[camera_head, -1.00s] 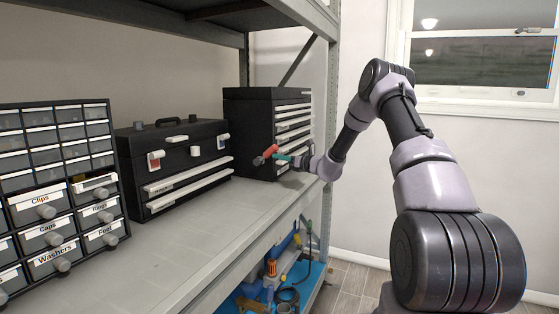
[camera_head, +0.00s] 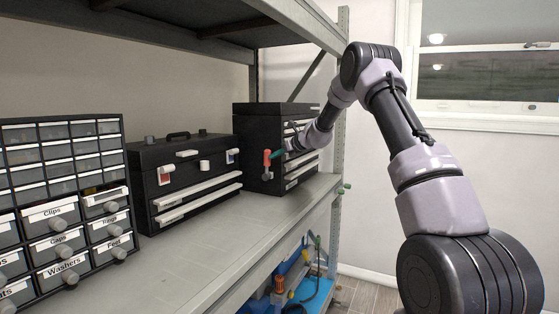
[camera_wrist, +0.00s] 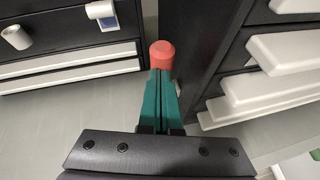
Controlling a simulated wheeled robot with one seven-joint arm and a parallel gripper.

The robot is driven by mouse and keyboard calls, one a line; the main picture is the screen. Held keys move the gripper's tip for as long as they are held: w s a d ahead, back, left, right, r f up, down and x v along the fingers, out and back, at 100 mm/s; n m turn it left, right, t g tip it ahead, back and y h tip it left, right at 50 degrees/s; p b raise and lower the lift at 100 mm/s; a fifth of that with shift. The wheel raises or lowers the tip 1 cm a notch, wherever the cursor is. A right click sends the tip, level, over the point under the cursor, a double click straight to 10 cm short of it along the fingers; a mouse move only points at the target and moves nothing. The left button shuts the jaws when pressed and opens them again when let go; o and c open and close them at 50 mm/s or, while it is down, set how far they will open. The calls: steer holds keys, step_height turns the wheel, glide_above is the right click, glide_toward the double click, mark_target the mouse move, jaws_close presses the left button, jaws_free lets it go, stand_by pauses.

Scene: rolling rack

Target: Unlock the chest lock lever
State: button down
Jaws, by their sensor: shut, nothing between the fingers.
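The black tool chest (camera_head: 184,139) stands on the shelf. Its front has a left lock lever (camera_head: 166,175) with a red part, a white middle knob (camera_head: 205,165) and a right lock lever (camera_head: 231,156) with a blue part. In the wrist view the right lever (camera_wrist: 100,10) and the knob (camera_wrist: 16,37) show at the upper left. My gripper (camera_head: 267,160) has teal fingers with red tips, pressed together and empty. It is in front of the gap between the chest and the drawer cabinet, right of the right lever and apart from it. The fingertips (camera_wrist: 162,54) also show in the wrist view.
The tall black drawer cabinet (camera_head: 258,118) with white handles stands close on the right of my gripper. A small-parts organizer (camera_head: 64,160) stands left of the chest. The shelf board (camera_head: 200,240) in front is clear. A rack post (camera_head: 341,110) stands behind my arm.

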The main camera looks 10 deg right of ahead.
steer(key=shift+w+a+r, duration=0.3)
steer(key=shift+a+r, duration=0.1)
steer(key=shift+a, duration=0.1)
